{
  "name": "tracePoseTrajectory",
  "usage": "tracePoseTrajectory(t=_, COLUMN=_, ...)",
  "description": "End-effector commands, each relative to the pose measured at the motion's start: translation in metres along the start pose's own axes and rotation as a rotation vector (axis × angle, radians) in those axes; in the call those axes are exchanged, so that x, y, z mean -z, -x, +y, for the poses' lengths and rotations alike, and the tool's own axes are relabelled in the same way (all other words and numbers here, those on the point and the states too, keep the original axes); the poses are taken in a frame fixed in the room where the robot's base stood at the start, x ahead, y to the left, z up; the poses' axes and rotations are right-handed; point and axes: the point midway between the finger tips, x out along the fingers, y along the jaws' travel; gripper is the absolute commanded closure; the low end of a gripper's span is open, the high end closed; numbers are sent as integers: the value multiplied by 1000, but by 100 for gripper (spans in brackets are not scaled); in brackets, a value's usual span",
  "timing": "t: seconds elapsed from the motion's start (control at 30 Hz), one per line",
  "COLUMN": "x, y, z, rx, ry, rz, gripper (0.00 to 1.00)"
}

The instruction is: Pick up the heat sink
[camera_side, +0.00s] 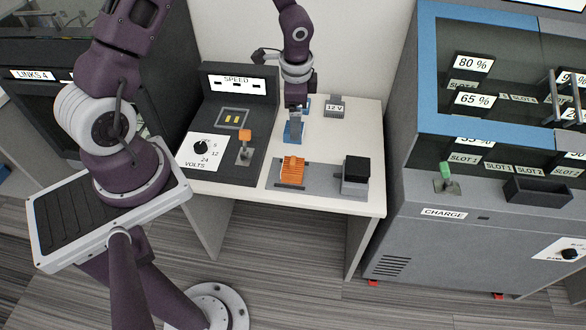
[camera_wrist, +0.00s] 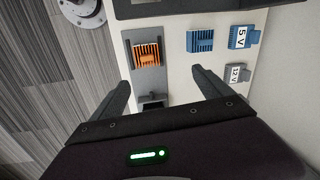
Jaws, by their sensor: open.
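Two finned blocks look like heat sinks. The orange one (camera_side: 292,168) sits on a grey plate on the white table, and it also shows in the wrist view (camera_wrist: 147,54). The blue one (camera_side: 293,132) stands on the bare table behind it, and it also shows in the wrist view (camera_wrist: 200,41). My gripper (camera_wrist: 160,77) is open, its fingers apart with nothing between them.
A black block (camera_side: 356,169) stands at the plate's right end. A 12 V block (camera_side: 335,106) and a blue 5 V block (camera_wrist: 240,37) sit near the back. A dark control panel (camera_side: 221,169) with an orange-topped lever is left. A grey charging cabinet (camera_side: 450,240) stands right.

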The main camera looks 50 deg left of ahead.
Motion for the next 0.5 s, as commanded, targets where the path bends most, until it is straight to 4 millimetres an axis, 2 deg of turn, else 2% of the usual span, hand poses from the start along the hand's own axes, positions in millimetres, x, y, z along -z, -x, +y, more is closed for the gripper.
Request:
tracePoseTrajectory(t=0.03, x=-1, y=-33, z=6, rx=-43, ry=-34, rz=-7, gripper=11)
tracePoseTrajectory(t=0.1, x=-1, y=-68, z=15, rx=-86, ry=-77, rz=0, gripper=11)
tracePoseTrajectory(t=0.13, x=-2, y=-79, z=18, rx=-100, ry=-92, rz=4, gripper=11)
tracePoseTrajectory(t=0.2, x=-2, y=-97, z=24, rx=-123, ry=-114, rz=11, gripper=11)
tracePoseTrajectory(t=0.5, x=-5, y=-142, z=32, rx=-136, ry=-124, rz=11, gripper=11)
